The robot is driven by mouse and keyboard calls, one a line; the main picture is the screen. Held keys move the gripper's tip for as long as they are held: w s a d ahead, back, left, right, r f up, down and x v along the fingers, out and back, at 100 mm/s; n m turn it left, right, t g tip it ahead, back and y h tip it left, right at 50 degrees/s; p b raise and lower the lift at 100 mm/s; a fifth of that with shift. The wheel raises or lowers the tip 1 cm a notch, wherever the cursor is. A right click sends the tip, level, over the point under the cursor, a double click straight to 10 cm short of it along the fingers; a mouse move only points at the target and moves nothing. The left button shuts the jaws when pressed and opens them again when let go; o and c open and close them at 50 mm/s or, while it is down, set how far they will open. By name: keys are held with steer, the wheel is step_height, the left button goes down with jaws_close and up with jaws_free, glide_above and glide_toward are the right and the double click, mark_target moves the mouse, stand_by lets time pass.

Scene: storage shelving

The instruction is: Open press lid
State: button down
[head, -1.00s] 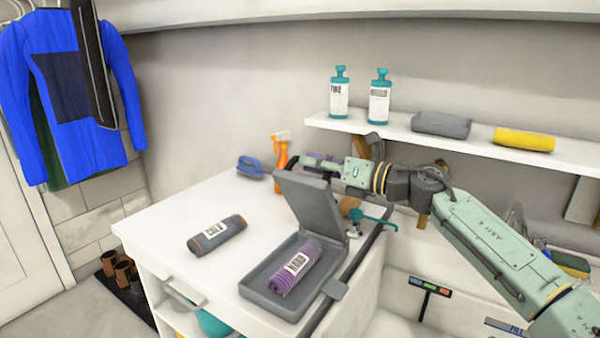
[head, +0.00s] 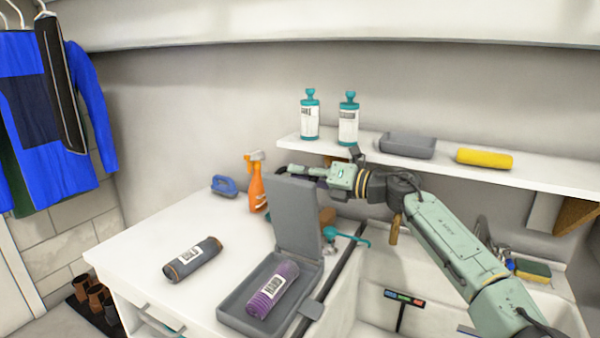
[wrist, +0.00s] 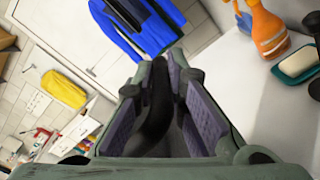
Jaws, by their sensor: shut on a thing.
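The grey press stands on the white counter with its lid (head: 298,218) raised about upright from the base (head: 232,309). A purple rolled item with a white label (head: 273,289) lies in the base. My gripper (head: 300,173) is behind the lid's top edge, and the lid partly hides its fingers. In the wrist view my gripper (wrist: 167,110) has its purple pads around a dark curved piece (wrist: 158,115). It appears to be the lid's handle, though its join to the lid is hidden.
A grey rolled item (head: 192,259) lies left of the press. An orange spray bottle (head: 257,185) and a blue brush (head: 224,186) stand behind it. A shelf (head: 430,166) with bottles runs above my arm. A sink lies at right. The counter's left part is mostly clear.

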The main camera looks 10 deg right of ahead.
steer(key=shift+f, duration=0.1)
steer(key=c, duration=1.6)
jaws_free()
steer(key=shift+f, duration=0.1)
steer(key=v, duration=1.2)
